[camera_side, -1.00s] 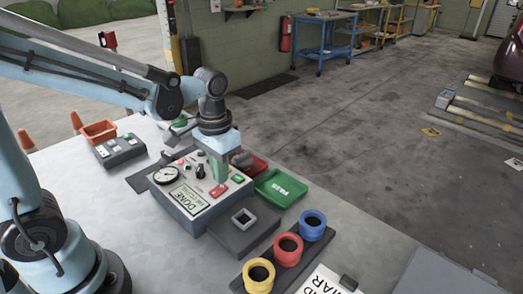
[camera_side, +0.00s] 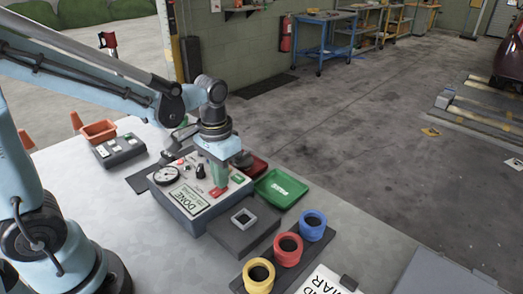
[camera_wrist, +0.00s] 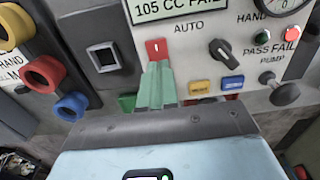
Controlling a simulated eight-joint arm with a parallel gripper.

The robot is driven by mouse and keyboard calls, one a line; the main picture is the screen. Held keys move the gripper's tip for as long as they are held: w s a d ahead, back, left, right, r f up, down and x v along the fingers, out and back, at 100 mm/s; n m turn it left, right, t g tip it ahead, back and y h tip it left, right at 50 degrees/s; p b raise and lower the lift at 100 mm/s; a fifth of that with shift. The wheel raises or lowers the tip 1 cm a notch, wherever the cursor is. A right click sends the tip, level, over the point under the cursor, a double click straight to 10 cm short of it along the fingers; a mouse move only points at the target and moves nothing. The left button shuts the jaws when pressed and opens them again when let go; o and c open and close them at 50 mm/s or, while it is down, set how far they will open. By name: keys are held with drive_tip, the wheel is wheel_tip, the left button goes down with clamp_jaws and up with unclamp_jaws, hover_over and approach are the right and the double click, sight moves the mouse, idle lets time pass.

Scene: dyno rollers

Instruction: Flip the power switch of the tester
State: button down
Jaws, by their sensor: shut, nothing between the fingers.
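The tester (camera_side: 185,213) is a grey box with a light top panel, on the table in the side view. A red power switch (camera_wrist: 156,46) sits on its panel in the wrist view, below the display (camera_wrist: 180,8) reading "105 CC FAIL". The switch also shows as a red patch in the side view (camera_side: 216,194). My gripper (camera_wrist: 158,66) is shut and empty, its green fingers close together. The fingertips are right at the lower edge of the red switch; I cannot tell whether they touch it. In the side view my gripper (camera_side: 219,186) points down over the panel.
The panel carries a black knob (camera_wrist: 222,50), yellow (camera_wrist: 199,87) and blue (camera_wrist: 232,82) buttons, and a gauge (camera_side: 167,175). A green tray (camera_side: 280,188) stands behind it. Yellow, red and blue rings (camera_side: 289,248) stand at the front right.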

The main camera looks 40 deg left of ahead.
sight(214, 191)
drive_tip(key=shift+f, duration=0.3)
drive_tip(key=shift+r, duration=3.55)
drive_tip(key=s+t, duration=0.1)
drive_tip(key=t, duration=0.1)
drive_tip(key=s+t, duration=0.1)
drive_tip(key=t, duration=0.1)
drive_tip(key=s+t, duration=0.1)
drive_tip(key=t, duration=0.2)
drive_tip(key=shift+s+a+f, duration=0.15)
drive_tip(key=shift+s+a, duration=0.1)
drive_tip(key=shift+a, duration=0.15)
